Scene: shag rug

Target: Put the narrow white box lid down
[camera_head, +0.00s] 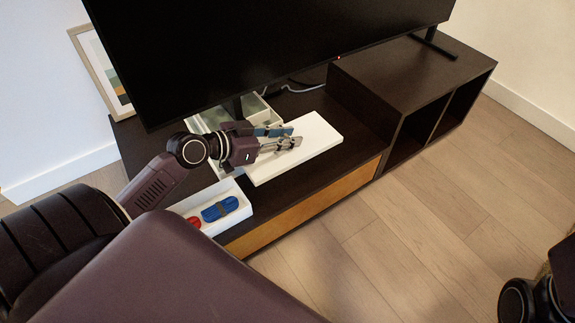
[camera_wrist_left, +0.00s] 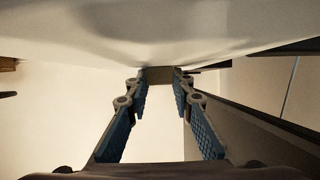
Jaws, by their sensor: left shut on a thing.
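The narrow white box lid (camera_head: 322,137) is a long flat white slab over the low dark TV stand, right of the open box. My left gripper (camera_head: 292,143) reaches across its top from the left and is shut on it; the exact grip point is hard to see. In the left wrist view a broad white surface (camera_wrist_left: 150,25), likely the lid, fills the top, with the blue-padded fingers (camera_wrist_left: 160,78) below it. I cannot tell whether the lid touches the stand. My right gripper is not in view; only part of my right arm shows at the lower right.
An open white box (camera_head: 238,213) with a blue item (camera_head: 220,208) and a red item (camera_head: 194,221) stands at the front left. A pale, divided container (camera_head: 254,106) is behind my gripper. The large TV (camera_head: 250,50) overhangs the back. The raised dark shelf unit (camera_head: 410,75) bounds the right.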

